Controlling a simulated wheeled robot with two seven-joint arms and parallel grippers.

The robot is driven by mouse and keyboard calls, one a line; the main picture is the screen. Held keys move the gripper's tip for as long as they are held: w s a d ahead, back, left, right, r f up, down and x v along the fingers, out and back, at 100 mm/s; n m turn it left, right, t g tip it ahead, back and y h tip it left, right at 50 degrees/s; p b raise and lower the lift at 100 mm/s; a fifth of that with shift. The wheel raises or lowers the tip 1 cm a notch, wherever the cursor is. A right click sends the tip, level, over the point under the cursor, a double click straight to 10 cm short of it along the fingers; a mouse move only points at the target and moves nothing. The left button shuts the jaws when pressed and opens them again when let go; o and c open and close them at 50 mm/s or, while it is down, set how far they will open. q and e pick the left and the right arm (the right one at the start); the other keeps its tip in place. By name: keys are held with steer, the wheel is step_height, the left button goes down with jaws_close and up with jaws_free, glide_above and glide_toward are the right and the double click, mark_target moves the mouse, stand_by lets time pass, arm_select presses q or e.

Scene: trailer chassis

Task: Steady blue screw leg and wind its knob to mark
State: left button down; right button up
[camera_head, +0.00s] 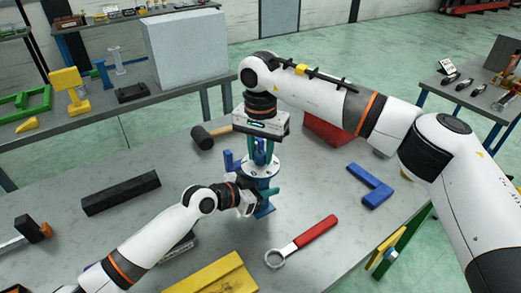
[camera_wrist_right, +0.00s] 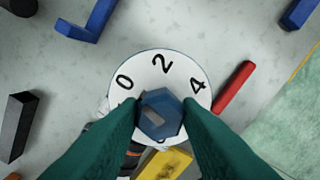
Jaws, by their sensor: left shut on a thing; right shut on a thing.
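The blue screw leg (camera_head: 264,209) stands upright on the grey table, with a white numbered dial (camera_head: 246,167) on top. The dial (camera_wrist_right: 182,70) also shows in the right wrist view, with 0, 2 and 4 readable and its lower part hidden by my fingers. My right gripper (camera_head: 262,150) comes from above and is shut on the blue hexagonal knob (camera_wrist_right: 160,114) over the dial's middle. A grey mark shows on the knob's top. My left gripper (camera_head: 262,192) comes from the left, below the dial, and is shut on the leg's body, which it partly hides.
A mallet (camera_head: 208,136), a black bar (camera_head: 121,192), a blue angled piece (camera_head: 371,187), a red-handled wrench (camera_head: 304,241) and a yellow block (camera_head: 213,276) lie around the leg. A red block (camera_head: 326,131) is behind the right arm. Side benches hold other parts.

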steer(key=m, duration=0.4)
steer(key=shift+m, duration=0.3)
steer(key=m, duration=0.4)
steer(key=shift+m, duration=0.3)
steer(key=m, duration=0.3)
steer(key=shift+f+m, duration=0.1)
steer(key=shift+m, duration=0.2)
steer(key=m, duration=0.4)
steer(key=shift+f+m, duration=0.1)
steer(key=shift+m, duration=0.2)
steer(key=m, duration=0.3)
steer(key=shift+m, duration=0.3)
steer(key=m, duration=0.4)
steer(key=shift+m, duration=0.3)
steer(key=m, duration=0.4)
steer(key=shift+d, duration=0.1)
steer(key=shift+m, duration=1.8)
